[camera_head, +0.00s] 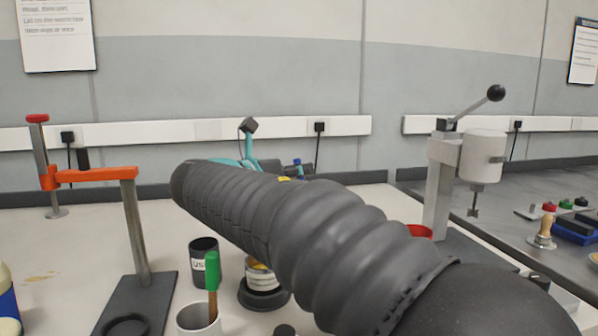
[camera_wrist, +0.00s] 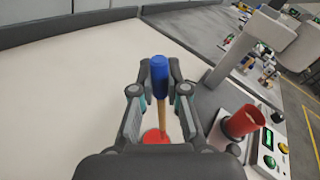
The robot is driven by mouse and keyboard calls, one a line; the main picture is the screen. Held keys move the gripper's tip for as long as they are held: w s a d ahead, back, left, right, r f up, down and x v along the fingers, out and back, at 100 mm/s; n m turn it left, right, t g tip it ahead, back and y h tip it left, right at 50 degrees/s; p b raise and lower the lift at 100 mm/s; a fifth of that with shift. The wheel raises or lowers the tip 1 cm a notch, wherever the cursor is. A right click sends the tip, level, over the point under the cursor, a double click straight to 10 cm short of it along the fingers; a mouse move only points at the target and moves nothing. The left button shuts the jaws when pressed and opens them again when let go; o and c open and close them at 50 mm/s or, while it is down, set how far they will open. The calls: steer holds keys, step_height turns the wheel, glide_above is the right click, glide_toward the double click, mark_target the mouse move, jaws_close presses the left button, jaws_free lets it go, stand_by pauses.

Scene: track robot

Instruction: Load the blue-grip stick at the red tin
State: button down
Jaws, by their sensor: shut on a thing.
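In the wrist view, my gripper (camera_wrist: 159,92) is shut on the blue-grip stick (camera_wrist: 160,76). The stick has a blue grip at its upper end and a tan wooden shaft running down between the fingers. A flat red round patch (camera_wrist: 155,136) lies by the shaft's lower end, partly hidden by my gripper; I cannot tell whether the stick touches it or what it belongs to. A red tin-like vessel (camera_wrist: 243,122) stands to the right, apart from the fingers. In the head view, a red rim (camera_head: 419,231) shows behind my arm, which hides most of my gripper.
A press (camera_head: 482,157) stands at the right. An orange-armed clamp stand (camera_head: 95,175) is at the left. A black cup (camera_head: 203,268), a pale cup (camera_head: 198,320) with a green-handled brush (camera_head: 212,271) and a jar (camera_head: 262,275) stand near my arm. Bare table shows left in the wrist view.

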steer(key=shift+r, duration=2.75)
